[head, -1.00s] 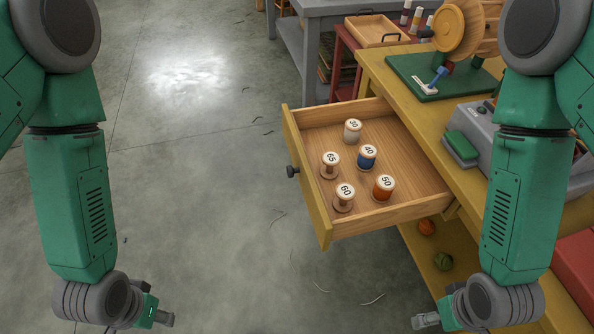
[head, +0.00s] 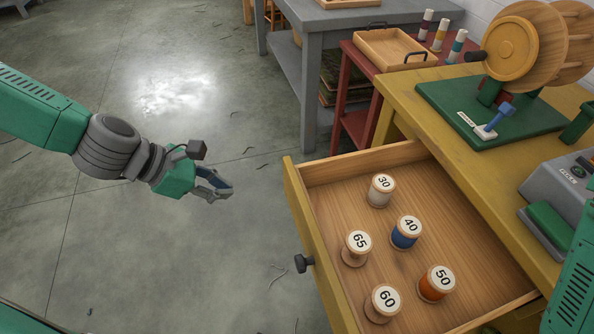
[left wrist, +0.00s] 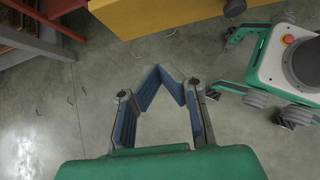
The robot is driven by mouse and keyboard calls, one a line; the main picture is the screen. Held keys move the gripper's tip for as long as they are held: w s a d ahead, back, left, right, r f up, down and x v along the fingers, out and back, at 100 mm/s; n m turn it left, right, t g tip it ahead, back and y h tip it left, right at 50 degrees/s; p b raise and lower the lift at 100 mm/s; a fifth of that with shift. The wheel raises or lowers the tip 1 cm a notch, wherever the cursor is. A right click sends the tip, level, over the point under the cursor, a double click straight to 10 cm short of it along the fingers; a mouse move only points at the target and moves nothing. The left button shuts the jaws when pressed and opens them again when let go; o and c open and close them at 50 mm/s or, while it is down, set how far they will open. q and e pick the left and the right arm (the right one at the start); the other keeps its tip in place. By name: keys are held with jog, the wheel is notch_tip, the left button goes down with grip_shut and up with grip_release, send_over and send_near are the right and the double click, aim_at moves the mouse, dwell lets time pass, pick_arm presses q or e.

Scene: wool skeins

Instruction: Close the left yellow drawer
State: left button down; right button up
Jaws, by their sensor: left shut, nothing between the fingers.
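The yellow drawer (head: 318,240) is pulled out from the yellow workbench (head: 445,120). Its dark round knob (head: 303,263) faces left. Several thread spools stand upright inside, including a blue one (head: 405,233) and an orange one (head: 436,285). My left gripper (head: 220,186) is shut and empty, over open floor to the left of the drawer front and apart from it. In the left wrist view the shut gripper (left wrist: 172,76) shows over floor, with a yellow panel (left wrist: 165,17) along the top, apparently the drawer front. My right gripper is out of view.
A green-based winder (head: 490,115) and a grey device (head: 560,190) stand on the workbench. A red stand with a wooden tray (head: 385,45) and a grey table (head: 345,15) are behind.

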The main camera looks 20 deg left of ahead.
pick_arm(q)
jog(key=w, duration=0.1)
jog(key=b, duration=0.6)
send_near(293, 194)
jog(key=shift+n, duration=0.3)
jog(key=x, duration=0.7)
jog(key=shift+s+a+f, duration=0.1)
jog(key=shift+d, duration=0.25)
jog(key=shift+a, duration=0.3)
